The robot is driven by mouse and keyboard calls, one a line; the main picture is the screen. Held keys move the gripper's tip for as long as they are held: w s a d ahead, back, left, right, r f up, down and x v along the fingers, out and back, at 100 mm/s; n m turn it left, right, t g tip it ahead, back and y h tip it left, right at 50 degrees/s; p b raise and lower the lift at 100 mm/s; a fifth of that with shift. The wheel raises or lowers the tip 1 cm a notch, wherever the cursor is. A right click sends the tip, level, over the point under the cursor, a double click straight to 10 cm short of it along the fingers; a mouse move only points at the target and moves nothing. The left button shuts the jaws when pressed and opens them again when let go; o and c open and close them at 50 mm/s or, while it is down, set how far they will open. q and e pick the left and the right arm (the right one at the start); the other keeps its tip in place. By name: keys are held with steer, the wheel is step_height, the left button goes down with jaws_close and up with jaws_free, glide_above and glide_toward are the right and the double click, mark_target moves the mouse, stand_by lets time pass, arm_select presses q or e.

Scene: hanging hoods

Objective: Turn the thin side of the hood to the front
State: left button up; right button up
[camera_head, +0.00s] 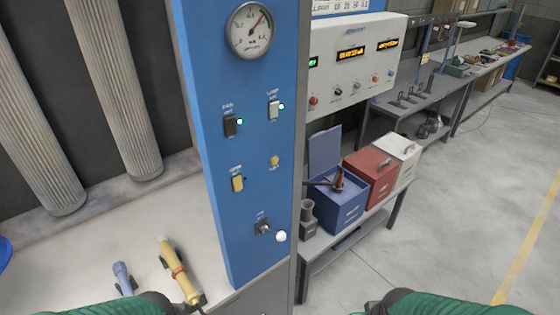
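No hanging hood that I can make out is in the head view. My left arm's green sleeve shows at the bottom left edge and my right arm's green sleeve at the bottom right. Dark parts show at their inner ends, but no gripper fingers can be made out. Whether either gripper holds anything is hidden below the picture.
A blue control panel (240,150) with a gauge (251,30) and switches stands ahead. Left are two ribbed grey columns (116,75) and a pale surface with a yellow tool (178,272). Right are toolboxes (372,177) on a bench and open floor (470,210).

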arm_select(q)
steer(key=shift+w+a+f, duration=0.15)
steer(key=shift+w+a, duration=0.05)
steer(key=shift+a, duration=0.1)
steer(key=shift+s+d, duration=0.15)
steer(key=shift+d, duration=0.35)
steer(key=shift+c, duration=0.5)
jaws_close()
steer(key=shift+a, duration=0.25)
steer(key=shift+a, duration=0.1)
steer(key=shift+d, duration=0.2)
